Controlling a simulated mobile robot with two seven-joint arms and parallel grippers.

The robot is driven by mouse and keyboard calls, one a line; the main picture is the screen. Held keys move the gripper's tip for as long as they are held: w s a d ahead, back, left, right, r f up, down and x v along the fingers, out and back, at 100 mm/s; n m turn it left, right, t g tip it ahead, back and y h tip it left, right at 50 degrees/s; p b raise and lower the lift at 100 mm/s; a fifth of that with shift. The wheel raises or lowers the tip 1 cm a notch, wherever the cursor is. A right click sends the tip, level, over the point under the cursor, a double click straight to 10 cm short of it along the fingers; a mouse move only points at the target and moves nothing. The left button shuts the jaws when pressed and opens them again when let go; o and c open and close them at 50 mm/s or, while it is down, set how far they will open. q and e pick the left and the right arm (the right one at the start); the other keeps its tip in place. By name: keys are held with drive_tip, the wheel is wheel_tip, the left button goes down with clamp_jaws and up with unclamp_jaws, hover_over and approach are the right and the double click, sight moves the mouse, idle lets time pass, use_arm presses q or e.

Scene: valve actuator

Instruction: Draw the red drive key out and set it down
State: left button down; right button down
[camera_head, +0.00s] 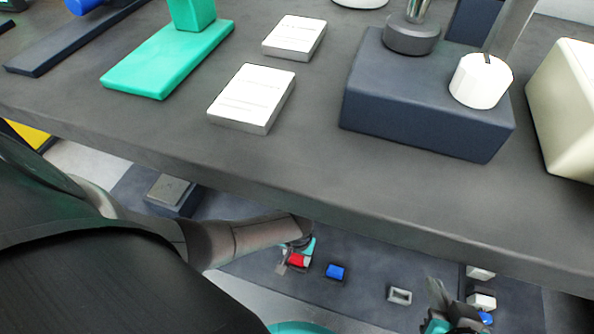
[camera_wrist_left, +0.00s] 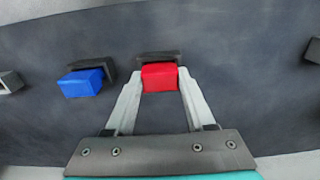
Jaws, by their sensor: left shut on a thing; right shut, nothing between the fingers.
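The red drive key (camera_head: 297,260) is at my left gripper (camera_head: 296,254), on the upright dark panel below the bench. In the left wrist view the red key (camera_wrist_left: 160,78) sits between the two pale fingers, which are shut on its sides. A dark socket frame (camera_wrist_left: 158,57) shows just behind its upper edge. I cannot tell how deep the key sits in it. My right gripper (camera_head: 438,291) is shut and empty at the lower right of the head view.
An empty grey frame (camera_head: 400,295) is further along the panel. The bench (camera_head: 180,130) overhangs the panel and carries white blocks (camera_head: 253,97) and a dark actuator box (camera_head: 425,105).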

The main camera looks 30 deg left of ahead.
sight(297, 258)
use_arm(q)
drive_tip(key=shift+f, duration=0.15)
drive_tip(key=shift+c, duration=0.9)
unclamp_jaws()
wheel_tip(297, 258, up, 12)
drive_tip(key=p, duration=0.9)
drive_tip(key=shift+p, duration=0.3)
